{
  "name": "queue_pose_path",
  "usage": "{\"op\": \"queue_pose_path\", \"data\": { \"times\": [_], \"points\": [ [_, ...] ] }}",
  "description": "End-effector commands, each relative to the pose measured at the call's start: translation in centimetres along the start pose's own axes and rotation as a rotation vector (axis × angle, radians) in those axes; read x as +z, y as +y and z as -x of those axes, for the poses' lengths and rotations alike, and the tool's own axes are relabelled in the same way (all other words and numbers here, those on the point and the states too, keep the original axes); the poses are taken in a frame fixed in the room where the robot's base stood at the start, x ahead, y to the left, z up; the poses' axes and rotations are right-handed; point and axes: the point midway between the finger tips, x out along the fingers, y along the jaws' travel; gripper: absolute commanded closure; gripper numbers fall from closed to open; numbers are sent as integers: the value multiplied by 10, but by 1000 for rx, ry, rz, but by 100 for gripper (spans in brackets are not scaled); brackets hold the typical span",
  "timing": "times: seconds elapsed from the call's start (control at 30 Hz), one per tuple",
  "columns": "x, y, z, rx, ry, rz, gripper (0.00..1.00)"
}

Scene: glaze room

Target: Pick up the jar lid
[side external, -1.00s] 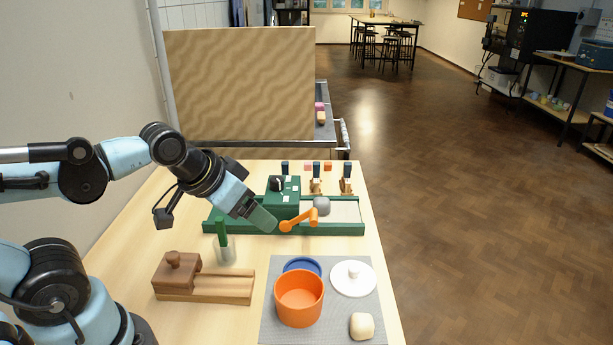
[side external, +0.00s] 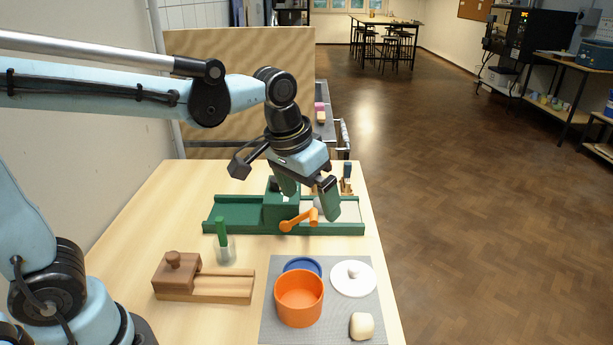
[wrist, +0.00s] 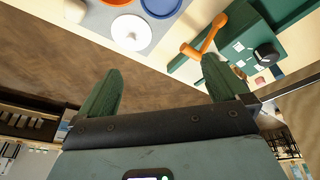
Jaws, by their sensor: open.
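The jar lid (side external: 353,279) is a white disc with a small round knob. It lies flat on the grey mat (side external: 268,318), right of the orange pot (side external: 299,300) and a blue round piece (side external: 303,264). In the wrist view the lid (wrist: 131,33) shows near the top, beyond my fingers. My gripper (side external: 310,207) is open and empty, with green fingers spread apart above the green crank device (side external: 235,214). It is higher than the lid and behind it. In the wrist view the two fingers (wrist: 158,82) stand wide apart with nothing between them.
A cream lump (side external: 361,326) lies on the mat in front of the lid. The device's orange crank (side external: 300,221) sticks out toward the mat. Bare table lies between device and mat.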

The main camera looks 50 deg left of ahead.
Motion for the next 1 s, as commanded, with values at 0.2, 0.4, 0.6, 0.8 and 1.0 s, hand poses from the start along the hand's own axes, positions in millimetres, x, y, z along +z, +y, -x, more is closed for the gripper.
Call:
{"op": "queue_pose_path", "data": {
  "times": [0.2, 0.4, 0.6, 0.8, 1.0],
  "points": [
    [-29, 37, -25, -15, -146, -2, 0],
    [-41, 62, -47, -37, -241, -1, 0],
    [-43, 71, -58, -48, -276, 0, 0],
    [-36, 70, -83, -49, -277, 1, 0],
    [-28, 68, -112, -48, -276, 1, 0]
  ]
}}
